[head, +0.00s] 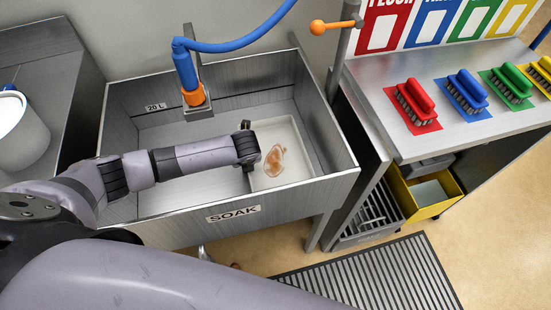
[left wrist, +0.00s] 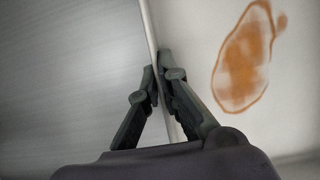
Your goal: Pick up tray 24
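A pale tray (head: 291,136) with a brown-orange stain (head: 274,160) lies in the right part of the metal sink marked SOAK. No number on it is readable. In the left wrist view the tray (left wrist: 205,30) is on the right, with its thin upright wall running between my fingers. My left gripper (left wrist: 158,82) has one finger on each side of this wall, with the tips closed against it. In the head view my left gripper (head: 249,178) points down at the tray's left side, mostly hidden by the wrist. My right gripper is not in view.
The sink (head: 150,205) has raised walls around the tray. A blue hose with an orange-collared nozzle (head: 193,92) hangs over it. Coloured brushes (head: 415,103) lie on the right counter. A yellow bin (head: 432,192) stands below. A white bucket (head: 22,128) is at left.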

